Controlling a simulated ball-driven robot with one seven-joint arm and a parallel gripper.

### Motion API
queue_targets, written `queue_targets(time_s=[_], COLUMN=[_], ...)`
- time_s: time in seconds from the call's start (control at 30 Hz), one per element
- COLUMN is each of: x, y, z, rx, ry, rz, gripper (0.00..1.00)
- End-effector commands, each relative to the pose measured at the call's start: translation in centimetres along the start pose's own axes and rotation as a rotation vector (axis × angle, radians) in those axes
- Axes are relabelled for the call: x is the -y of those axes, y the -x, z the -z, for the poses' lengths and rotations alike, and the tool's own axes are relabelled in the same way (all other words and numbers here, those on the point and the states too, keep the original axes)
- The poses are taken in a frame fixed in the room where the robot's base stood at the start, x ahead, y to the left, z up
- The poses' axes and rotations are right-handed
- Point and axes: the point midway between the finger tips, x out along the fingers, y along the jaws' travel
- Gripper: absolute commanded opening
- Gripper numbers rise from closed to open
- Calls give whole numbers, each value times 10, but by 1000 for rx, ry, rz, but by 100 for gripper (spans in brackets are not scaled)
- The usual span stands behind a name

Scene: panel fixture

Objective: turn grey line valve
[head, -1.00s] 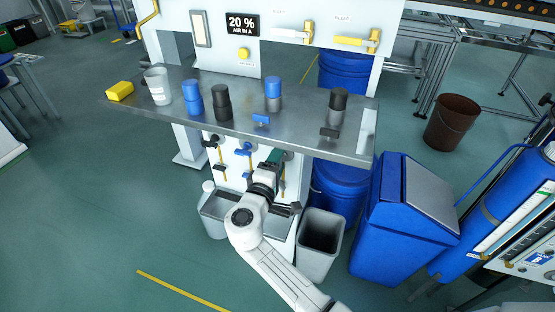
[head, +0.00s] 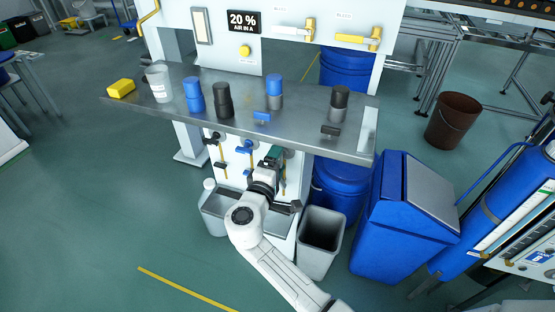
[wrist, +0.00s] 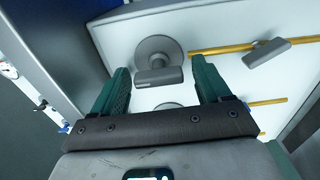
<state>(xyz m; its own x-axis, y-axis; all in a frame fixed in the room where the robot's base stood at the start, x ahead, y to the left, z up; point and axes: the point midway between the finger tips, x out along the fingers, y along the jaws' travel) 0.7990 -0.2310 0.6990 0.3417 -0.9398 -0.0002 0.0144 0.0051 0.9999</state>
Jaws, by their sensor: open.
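The grey line valve (wrist: 158,60) shows in the wrist view as a round grey boss with a short grey handle on the white panel. My gripper (wrist: 163,72) is open, its two green fingers on either side of the handle's line. The handle appears between the fingertips or just beyond them; I cannot tell contact. In the head view my gripper (head: 270,158) is under the counter's front edge, to the right of the blue valve (head: 244,148) and black valve (head: 211,139). There it mostly hides the grey valve.
The steel counter (head: 300,128) overhangs my gripper and carries several blue, black and grey cylinders. A second round grey fitting (wrist: 168,105) and a yellow rod with a grey tag (wrist: 266,52) are close by. A grey bin (head: 320,245) and a blue bin (head: 390,230) stand to the right.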

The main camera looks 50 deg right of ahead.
Motion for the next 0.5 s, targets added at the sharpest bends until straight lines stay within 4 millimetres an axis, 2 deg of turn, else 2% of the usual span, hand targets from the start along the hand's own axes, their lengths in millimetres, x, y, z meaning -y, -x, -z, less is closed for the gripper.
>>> queue_targets(time_s=[0.17, 0.5], x=[-1, 0], y=[22, 86], z=[0, 1], rx=[-4, -5], ry=[1, 1], rz=[0, 0], gripper=[77, 77])
